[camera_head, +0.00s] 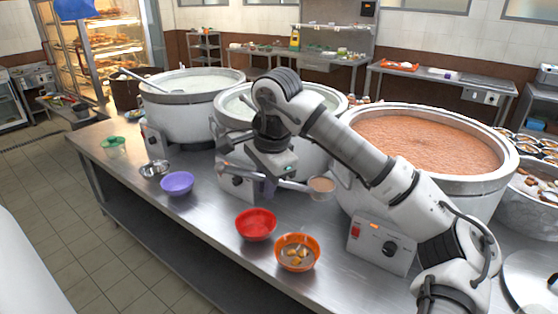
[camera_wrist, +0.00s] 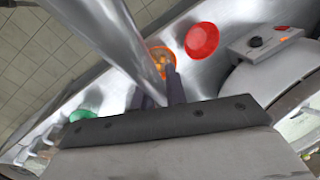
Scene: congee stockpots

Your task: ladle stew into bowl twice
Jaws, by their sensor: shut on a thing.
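My gripper (camera_head: 267,187) is shut on the handle of a metal ladle (camera_head: 296,185), which lies roughly level above the counter. The ladle's cup (camera_head: 322,193) is at the right, beside the right pot, and looks brownish inside. The wrist view shows the handle (camera_wrist: 112,30) passing close by my fingers; the cup cannot be made out there. The large right pot (camera_head: 508,168) is full of orange-brown stew (camera_head: 425,145). An orange bowl (camera_head: 297,263) holds liquid with yellowish chunks, below and in front of the ladle. It also shows in the wrist view (camera_wrist: 153,47).
A red bowl (camera_head: 256,225) stands beside the orange one, a purple bowl (camera_head: 177,183) and a metal bowl (camera_head: 154,169) further left. Two more pots (camera_head: 185,115) (camera_head: 228,130) stand behind. Control boxes (camera_head: 378,247) stand before the pots.

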